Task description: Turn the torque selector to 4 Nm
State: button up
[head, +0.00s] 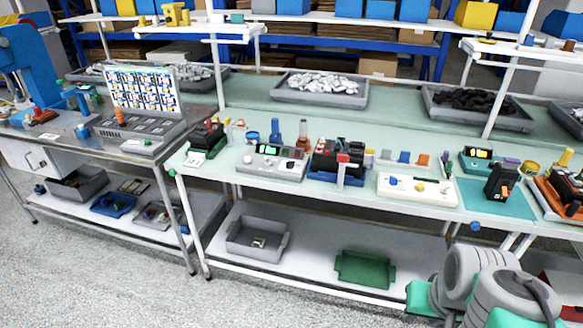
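I cannot pick out the torque selector for certain, and no 4 Nm mark is readable at this size. Several units with small controls stand on the long bench. A grey box with a lit green display (273,160) is left of centre. A white box with small knobs (418,189) stands right of centre. A teal unit with a lit display (479,158) is farther right, behind a dark device (501,181) on a teal mat (487,203). Grey rounded links of my arm show at the lower right. My gripper is not in view.
The bench (395,142) has trays of white parts (320,87) and black parts (478,105) at its back. A grey bin (256,240) and a green bin (364,268) sit on the lower shelf. A shelf post (502,82) rises at the right. Floor at the lower left is clear.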

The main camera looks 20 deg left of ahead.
aim_at(290, 164)
jog(key=z, duration=0.95)
jog(key=k, duration=1.2)
jog(key=z, duration=0.75)
jog(key=i, duration=0.8)
jog(key=u, duration=1.4)
jog(key=i, duration=1.65)
jog(key=u, duration=2.55)
jog(key=i, duration=1.35)
jog(key=u, duration=0.95)
